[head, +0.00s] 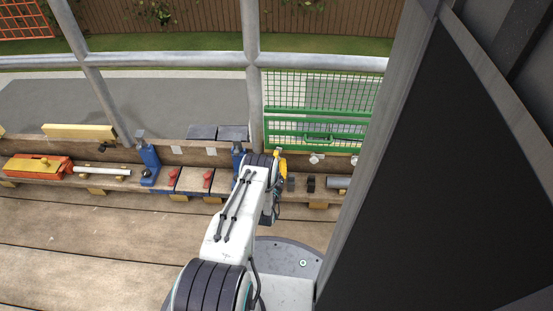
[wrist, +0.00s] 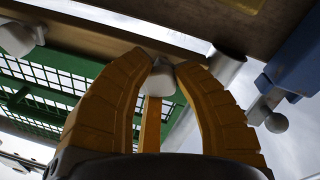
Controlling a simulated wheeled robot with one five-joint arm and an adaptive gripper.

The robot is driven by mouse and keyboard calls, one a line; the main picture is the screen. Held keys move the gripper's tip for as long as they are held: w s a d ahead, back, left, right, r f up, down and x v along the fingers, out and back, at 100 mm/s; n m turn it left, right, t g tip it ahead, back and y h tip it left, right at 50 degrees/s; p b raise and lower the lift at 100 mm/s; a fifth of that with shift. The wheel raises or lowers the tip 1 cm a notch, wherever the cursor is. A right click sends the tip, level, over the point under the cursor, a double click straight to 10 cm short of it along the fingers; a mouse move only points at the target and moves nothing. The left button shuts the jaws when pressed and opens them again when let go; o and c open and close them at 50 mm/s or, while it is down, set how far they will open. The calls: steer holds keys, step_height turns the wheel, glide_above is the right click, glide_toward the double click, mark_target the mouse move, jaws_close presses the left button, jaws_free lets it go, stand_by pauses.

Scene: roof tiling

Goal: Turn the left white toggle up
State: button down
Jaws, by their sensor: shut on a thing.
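My gripper (head: 280,165) is at the wooden rail, right of the blue clamp-like fixture (head: 237,160). Another white toggle (wrist: 15,38) shows at the wrist view's upper left, apart from my fingers. In the head view, two white toggles (head: 316,159) (head: 355,160) stand free to the right of my gripper.
A green mesh panel (head: 320,110) stands behind the rail. Red-handled blue fixtures (head: 207,180), a blue post (head: 149,165) and an orange tool (head: 38,167) lie to the left. Dark knobs (head: 311,184) sit on the ledge. A large dark panel (head: 450,170) blocks the right side.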

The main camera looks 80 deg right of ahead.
mark_target(276, 134)
steer(key=shift+w+d+r, duration=0.1)
steer(key=shift+w, duration=0.05)
steer(key=c, duration=1.2)
jaws_free()
steer(key=shift+o, duration=1.3)
steer(key=shift+r, duration=4.95)
steer(key=shift+c, duration=0.5)
